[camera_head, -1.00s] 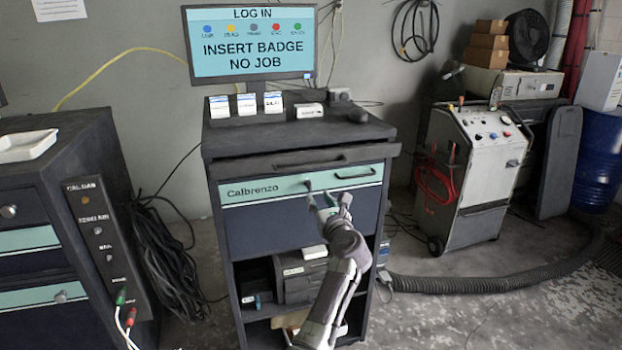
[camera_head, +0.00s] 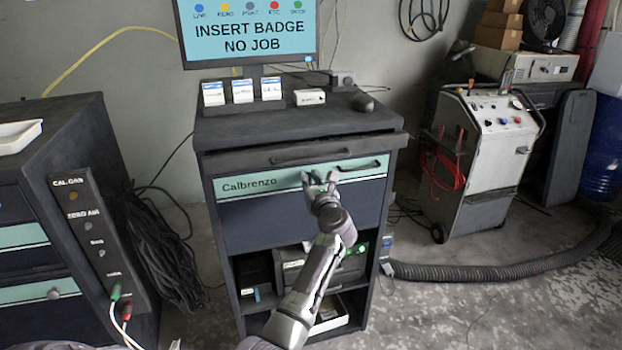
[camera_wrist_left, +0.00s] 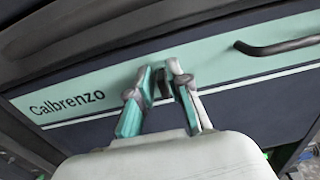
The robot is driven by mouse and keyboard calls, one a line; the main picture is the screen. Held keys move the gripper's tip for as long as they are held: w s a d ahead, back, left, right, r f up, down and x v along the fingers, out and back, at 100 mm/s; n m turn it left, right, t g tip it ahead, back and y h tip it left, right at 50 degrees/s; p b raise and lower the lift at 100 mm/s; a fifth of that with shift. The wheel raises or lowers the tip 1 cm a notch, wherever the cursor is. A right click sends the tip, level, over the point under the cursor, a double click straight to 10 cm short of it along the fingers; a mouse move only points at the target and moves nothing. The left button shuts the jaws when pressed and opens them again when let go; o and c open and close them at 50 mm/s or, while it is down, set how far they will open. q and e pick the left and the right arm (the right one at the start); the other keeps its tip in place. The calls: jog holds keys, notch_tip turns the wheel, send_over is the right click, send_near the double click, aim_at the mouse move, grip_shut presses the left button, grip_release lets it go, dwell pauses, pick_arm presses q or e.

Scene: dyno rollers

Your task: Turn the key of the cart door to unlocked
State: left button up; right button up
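The cart (camera_head: 300,210) has a teal-fronted door marked "Calbrenzo" (camera_head: 250,185). A small dark key (camera_wrist_left: 163,84) projects from the teal band to the right of the lettering in the left wrist view. My left gripper (camera_head: 318,176) is at the door front, where it hides the key in the head view. In the left wrist view my left gripper (camera_wrist_left: 161,72) has one finger on each side of the key, with a gap between the fingers. Whether a finger touches the key is not clear. My right gripper is not in view.
A dark handle (camera_wrist_left: 278,46) is on the teal band right of the key. A monitor (camera_head: 248,35) and small boxes stand on the cart top. A grey machine (camera_head: 488,150) stands at right with a hose (camera_head: 480,270) on the floor. A dark cabinet (camera_head: 60,170) is at left.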

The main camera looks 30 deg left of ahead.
pick_arm(q)
grip_shut()
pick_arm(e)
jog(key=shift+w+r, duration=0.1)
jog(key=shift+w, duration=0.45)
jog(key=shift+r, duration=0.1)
pick_arm(q)
jog(key=m+p, duration=0.2)
jog(key=m, duration=0.1)
jog(key=m+p, duration=0.1)
jog(key=m, duration=0.1)
jog(key=shift+w+d, duration=0.2)
jog(key=shift+w, duration=0.05)
jog(key=shift+w+d+f+m+p, duration=0.15)
jog(key=shift+m+p, duration=0.9)
jog(key=shift+m, duration=1.1)
jog(key=shift+f+m+p, duration=0.2)
jog(key=shift+m+p, duration=0.9)
jog(key=shift+m, duration=1.1)
jog(key=shift+w+d+f+m+p, duration=0.15)
jog(key=shift+m+p, duration=0.9)
jog(key=shift+m, duration=1.1)
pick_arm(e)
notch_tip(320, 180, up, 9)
pick_arm(q)
jog(key=shift+s+a+f, duration=0.1)
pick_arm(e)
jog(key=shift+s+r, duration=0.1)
